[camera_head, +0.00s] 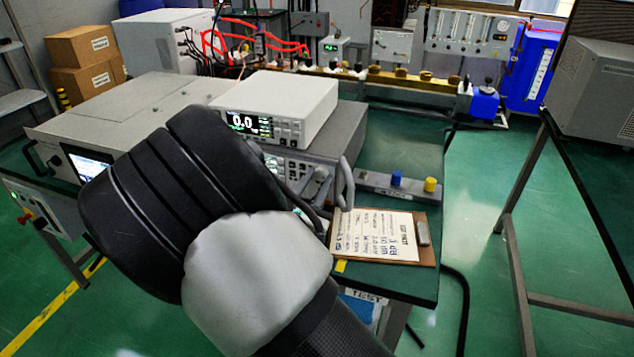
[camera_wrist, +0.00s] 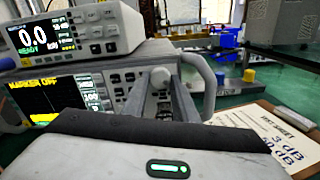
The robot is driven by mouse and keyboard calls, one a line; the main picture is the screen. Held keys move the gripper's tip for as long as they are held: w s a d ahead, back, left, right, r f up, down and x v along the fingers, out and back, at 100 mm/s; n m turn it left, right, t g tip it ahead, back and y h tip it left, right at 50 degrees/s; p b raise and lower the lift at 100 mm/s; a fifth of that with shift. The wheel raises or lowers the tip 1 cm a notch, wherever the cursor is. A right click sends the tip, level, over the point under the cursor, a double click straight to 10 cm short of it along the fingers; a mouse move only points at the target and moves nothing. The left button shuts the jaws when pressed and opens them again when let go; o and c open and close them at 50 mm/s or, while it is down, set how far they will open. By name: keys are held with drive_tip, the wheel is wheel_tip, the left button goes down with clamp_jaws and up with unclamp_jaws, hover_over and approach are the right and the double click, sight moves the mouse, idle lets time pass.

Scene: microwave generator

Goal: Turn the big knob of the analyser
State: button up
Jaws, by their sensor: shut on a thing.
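The analyser (camera_wrist: 65,93) is the grey instrument under a white meter, with a lit screen reading "MARKER OFF". Its big knob (camera_wrist: 160,77) is pale grey and round, on the right part of the front panel. My gripper (camera_wrist: 161,90) reaches forward from the hand, its two grey fingers on either side of the knob, shut on it. In the head view the analyser (camera_head: 345,133) is partly hidden behind my arm and hand, and only a little of the knob area shows beside the hand. The knob's turn angle cannot be told.
A white meter (camera_head: 285,103) reading 0.0 sits on top of the analyser. A curved handle (camera_wrist: 202,80) stands close right of my fingers. A clipboard (camera_head: 384,236) lies at the bench's front right, near a grey bar with blue and yellow knobs (camera_head: 430,184).

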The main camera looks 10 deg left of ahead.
drive_tip(key=shift+f+m+b, duration=0.15)
drive_tip(key=shift+m+b, duration=0.4)
drive_tip(key=shift+m, duration=0.65)
drive_tip(key=o, duration=0.8)
drive_tip(key=s+a+p, duration=0.2)
drive_tip(key=s, duration=1.5)
drive_tip(key=shift+s+a+p, duration=0.2)
drive_tip(key=shift+p, duration=0.2)
